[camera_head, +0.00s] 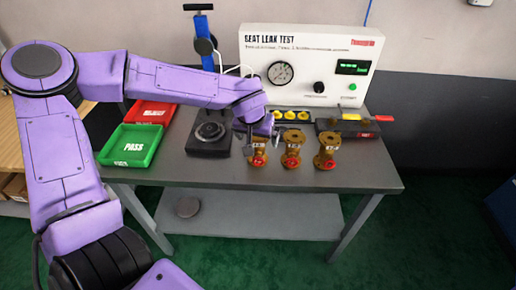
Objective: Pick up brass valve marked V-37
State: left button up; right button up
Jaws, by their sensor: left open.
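Three brass valves with red handwheels stand in a row near the front of the grey bench: a left one (258,158), a middle one (292,150) and a right one (326,152). Each has a small white tag too small to read surely, so I cannot tell which is V-37. My left gripper (260,138) is open, pointing down just above and partly in front of the left valve's top. I cannot tell whether its fingers touch that valve. My right gripper is not in view.
A white seat leak test panel (310,65) stands behind the valves. A black round fixture (209,134) is to their left, with a green PASS tray (130,147) and a red tray (151,113) beyond. A dark block (355,125) stands right. The bench's right front is clear.

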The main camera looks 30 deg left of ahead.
aim_at(258, 149)
pick_arm(q)
jog(key=x, duration=0.4)
jog(key=shift+w+a+f, duration=0.15)
jog(key=shift+w+f, duration=0.05)
jog(key=shift+f, duration=0.1)
grip_shut()
jog(key=shift+r, duration=0.15)
